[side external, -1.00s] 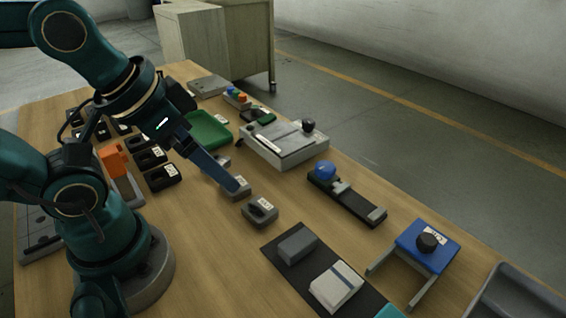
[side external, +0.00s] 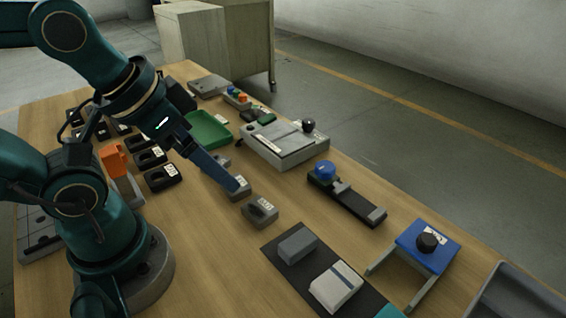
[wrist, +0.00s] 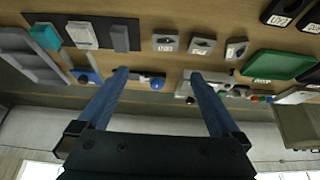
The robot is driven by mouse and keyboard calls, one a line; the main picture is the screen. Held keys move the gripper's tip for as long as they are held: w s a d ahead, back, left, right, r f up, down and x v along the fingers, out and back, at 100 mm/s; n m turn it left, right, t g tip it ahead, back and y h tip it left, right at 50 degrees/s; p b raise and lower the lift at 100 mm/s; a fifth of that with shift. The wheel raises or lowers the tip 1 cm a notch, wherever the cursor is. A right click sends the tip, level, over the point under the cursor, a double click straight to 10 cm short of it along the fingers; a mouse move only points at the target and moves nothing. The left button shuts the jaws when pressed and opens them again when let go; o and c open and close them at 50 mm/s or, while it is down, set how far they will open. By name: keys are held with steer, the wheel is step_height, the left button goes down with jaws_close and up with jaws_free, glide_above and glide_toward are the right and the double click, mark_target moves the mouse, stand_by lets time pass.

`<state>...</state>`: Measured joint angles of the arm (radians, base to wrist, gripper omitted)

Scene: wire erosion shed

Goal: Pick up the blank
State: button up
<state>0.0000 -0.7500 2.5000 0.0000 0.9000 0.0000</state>
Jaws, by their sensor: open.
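I cannot tell for certain which piece is the blank. A plain grey block (side external: 297,244) lies on a dark mat (side external: 308,268), beside a white block with a stripe (side external: 336,287). Grey labelled holders stand in a row behind the mat; the nearest holder (side external: 260,212) and the middle holder (side external: 239,192) show plainly in the side view. My gripper (wrist: 158,75) is open and empty, its two blue fingers wide apart. In the side view, its finger ends appear over the middle holder; their height above it is unclear.
A green tray (side external: 208,131), a grey fixture with a black knob (side external: 285,146), a dark rail with a blue knob (side external: 346,197) and a blue clamp stand (side external: 426,248) surround the row. Black holders (side external: 162,178) and an orange part (side external: 113,159) are near my arm.

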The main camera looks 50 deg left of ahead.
stand_by(0.4)
steer(key=m+g+y, duration=0.7)
steer(key=m+y, duration=0.4)
steer(key=m, duration=0.3)
glide_above(229, 162)
steer(key=s+d, duration=0.1)
steer(key=d, duration=0.3)
step_height(229, 162, down, 8)
steer(key=shift+m+g+y, duration=0.5)
steer(key=shift+m, duration=0.3)
steer(key=f, duration=0.5)
steer(key=shift+s+d+f, duration=0.1)
steer(key=shift+s, duration=0.2)
steer(key=shift+s+f, duration=0.15)
steer(key=shift+f, duration=0.1)
steer(key=shift+x, duration=2.45)
jaws_close()
